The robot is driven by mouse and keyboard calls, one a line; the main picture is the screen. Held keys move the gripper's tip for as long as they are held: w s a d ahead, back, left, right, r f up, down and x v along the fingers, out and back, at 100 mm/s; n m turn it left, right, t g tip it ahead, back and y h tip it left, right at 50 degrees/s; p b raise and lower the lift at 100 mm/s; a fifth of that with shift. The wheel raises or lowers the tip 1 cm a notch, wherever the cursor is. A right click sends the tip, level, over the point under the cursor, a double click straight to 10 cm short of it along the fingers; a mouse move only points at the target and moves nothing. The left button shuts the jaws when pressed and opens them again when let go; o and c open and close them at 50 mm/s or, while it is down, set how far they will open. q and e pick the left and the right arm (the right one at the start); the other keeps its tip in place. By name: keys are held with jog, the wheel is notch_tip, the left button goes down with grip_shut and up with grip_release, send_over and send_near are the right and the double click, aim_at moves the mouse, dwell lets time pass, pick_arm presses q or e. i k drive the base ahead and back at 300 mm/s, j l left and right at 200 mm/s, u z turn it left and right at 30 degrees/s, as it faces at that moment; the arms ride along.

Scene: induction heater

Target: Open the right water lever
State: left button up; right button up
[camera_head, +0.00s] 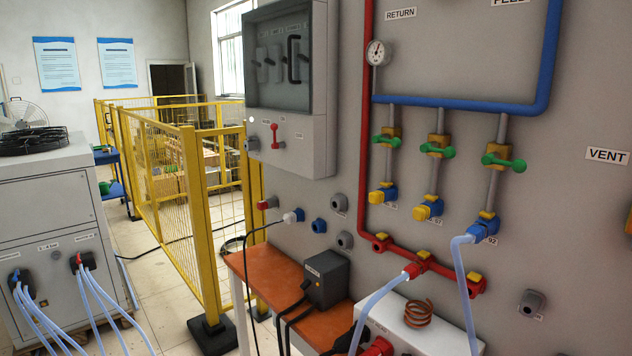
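Three green water levers sit on yellow valve bodies on vertical grey pipes below the blue pipe (450,103). The right water lever (503,163) is furthest right, its green handle lying roughly crosswise to its pipe. The middle lever (437,150) and left lever (387,140) have handles lying in a similar way. Below the right lever, a blue connector (485,228) joins a light blue hose (463,280). Neither of my grippers shows in the head view.
A red pipe (364,150) with a gauge (377,53) runs left of the levers. An orange bench (285,305) holds a dark box (327,278); a white unit with a copper coil (418,313) stands beside it. Yellow fencing (190,200) is further left. The wall around the levers is clear.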

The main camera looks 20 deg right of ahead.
aim_at(517, 165)
jog(key=z, duration=1.35)
